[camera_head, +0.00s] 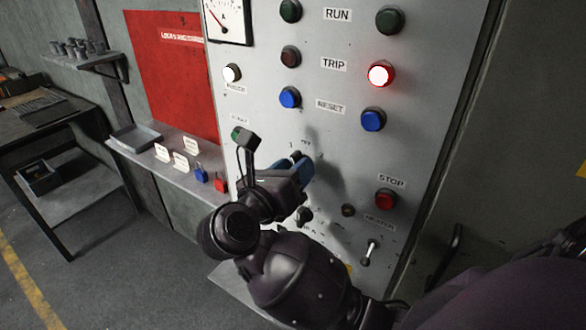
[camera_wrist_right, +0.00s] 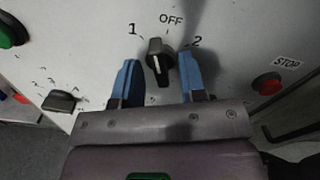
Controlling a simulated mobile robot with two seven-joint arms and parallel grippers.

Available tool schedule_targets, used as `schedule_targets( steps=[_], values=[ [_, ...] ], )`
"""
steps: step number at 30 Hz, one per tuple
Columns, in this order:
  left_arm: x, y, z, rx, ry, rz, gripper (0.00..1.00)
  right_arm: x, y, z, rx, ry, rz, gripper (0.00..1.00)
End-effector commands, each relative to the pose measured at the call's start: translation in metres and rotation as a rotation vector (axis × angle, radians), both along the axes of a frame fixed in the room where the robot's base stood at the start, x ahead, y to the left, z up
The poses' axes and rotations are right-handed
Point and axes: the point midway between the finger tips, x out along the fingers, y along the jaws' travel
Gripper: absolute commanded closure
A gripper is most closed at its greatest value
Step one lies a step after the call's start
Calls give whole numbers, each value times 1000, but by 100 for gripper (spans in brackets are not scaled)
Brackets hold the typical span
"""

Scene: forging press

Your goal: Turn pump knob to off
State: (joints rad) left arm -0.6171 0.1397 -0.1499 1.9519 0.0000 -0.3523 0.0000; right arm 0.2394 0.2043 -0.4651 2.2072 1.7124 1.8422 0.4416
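The pump knob (camera_wrist_right: 157,66) is a black rotary selector with a white line, on the grey panel (camera_head: 270,110). In the right wrist view, "1" is at its upper left, "OFF" above and "2" at its upper right. Its white line looks near upright, but I cannot tell the exact setting. My right gripper (camera_head: 299,166) is at the panel below the OFF mark, and its fingers hide most of the knob in the head view. In the right wrist view the blue fingers (camera_wrist_right: 159,80) are open, one each side of the knob, with gaps visible. My left gripper is not in view.
A lit red trip lamp (camera_head: 381,74), blue reset buttons (camera_head: 373,120), a red stop button (camera_head: 386,199) and a toggle switch (camera_head: 369,252) are on the panel. Another black knob (camera_wrist_right: 60,101) sits at lower left in the wrist view. A shelf with padlocks (camera_head: 200,174) is left.

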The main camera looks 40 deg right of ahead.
Motion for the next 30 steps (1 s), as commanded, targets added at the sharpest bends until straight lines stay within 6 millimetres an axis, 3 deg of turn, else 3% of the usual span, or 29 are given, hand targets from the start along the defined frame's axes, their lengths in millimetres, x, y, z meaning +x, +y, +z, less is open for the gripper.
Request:
schedule_targets(
  steps=[1,6,9,16,30],
  values=[
    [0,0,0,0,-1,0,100,0,0,0,0,0,0,63],
    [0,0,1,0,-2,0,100,0,0,0,0,0,0,89],
    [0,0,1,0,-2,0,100,0,0,0,0,0,0,100],
    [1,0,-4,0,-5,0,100,0,1,-1,9,-18,0,100],
    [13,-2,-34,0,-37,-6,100,-1,0,-3,86,-210,1,100]
  ],
)
